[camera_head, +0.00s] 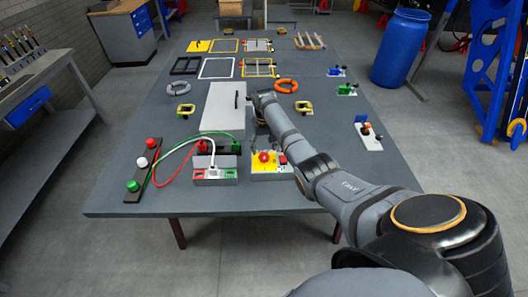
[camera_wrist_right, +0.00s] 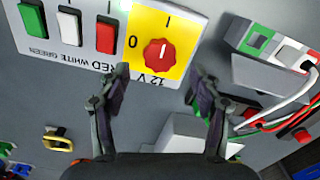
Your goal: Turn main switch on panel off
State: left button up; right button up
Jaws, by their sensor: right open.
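In the head view the red knob (camera_head: 264,157) is on the panel near the table's front edge. My right gripper (camera_wrist_right: 162,80) is open, its two fingers apart and pointing towards the knob, one on each side of it in the picture. I see nothing between the fingers, and they seem short of the knob. My left gripper is not in view.
Green, white and red buttons (camera_wrist_right: 69,26) sit beside the yellow plate. A neighbouring block (camera_head: 214,175) with cables stands to the left in the head view. A white box (camera_head: 222,108) stands behind. My right arm crosses the table's right side.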

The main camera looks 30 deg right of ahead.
aim_at(264, 155)
jog(key=shift+f, duration=2)
jog(key=shift+c, duration=0.3)
jog(key=c, duration=1.1)
